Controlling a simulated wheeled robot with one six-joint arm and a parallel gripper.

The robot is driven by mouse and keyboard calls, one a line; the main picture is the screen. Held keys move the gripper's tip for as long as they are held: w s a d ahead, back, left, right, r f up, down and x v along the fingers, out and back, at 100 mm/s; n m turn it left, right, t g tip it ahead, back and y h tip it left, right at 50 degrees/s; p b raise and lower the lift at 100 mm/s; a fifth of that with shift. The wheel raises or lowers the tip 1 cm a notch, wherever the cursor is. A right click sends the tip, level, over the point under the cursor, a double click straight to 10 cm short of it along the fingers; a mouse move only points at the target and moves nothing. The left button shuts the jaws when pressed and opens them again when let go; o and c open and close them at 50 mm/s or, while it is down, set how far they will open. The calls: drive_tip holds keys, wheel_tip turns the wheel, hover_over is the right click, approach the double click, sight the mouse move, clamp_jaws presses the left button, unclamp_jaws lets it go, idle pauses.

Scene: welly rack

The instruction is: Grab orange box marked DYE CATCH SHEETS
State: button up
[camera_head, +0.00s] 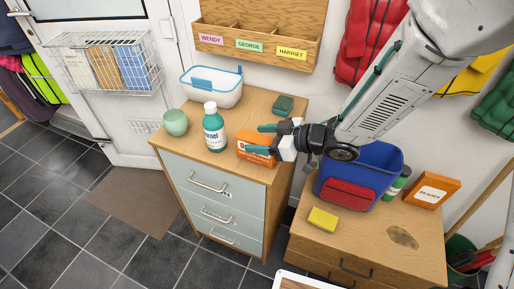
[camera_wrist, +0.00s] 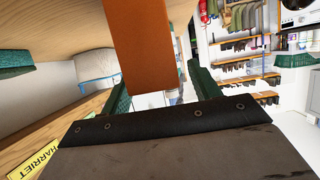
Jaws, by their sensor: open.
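An orange box (camera_head: 249,145) stands on top of the tall drawer cabinet near its front right corner. Its pale label is partly covered by my gripper, and I cannot read it in full. My gripper (camera_head: 264,139) is open at the box, with its green fingers on either side of it. In the wrist view the orange box (camera_wrist: 143,45) rises between the two spread fingers (camera_wrist: 160,92), nearer the left one. I see a gap on the right; whether the left finger touches the box I cannot tell.
A green-teal bottle (camera_head: 214,130) and a round green pot (camera_head: 176,122) stand left of the box. A white-blue basket (camera_head: 212,92) and a dark green block (camera_head: 283,104) are behind. Another orange box (camera_head: 432,190) stands on the lower cabinet beside a blue bin (camera_head: 366,165).

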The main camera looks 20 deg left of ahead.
drive_tip(key=shift+x, duration=0.8)
drive_tip(key=shift+d, duration=0.1)
drive_tip(key=c, duration=1.1)
drive_tip(key=shift+r, duration=0.15)
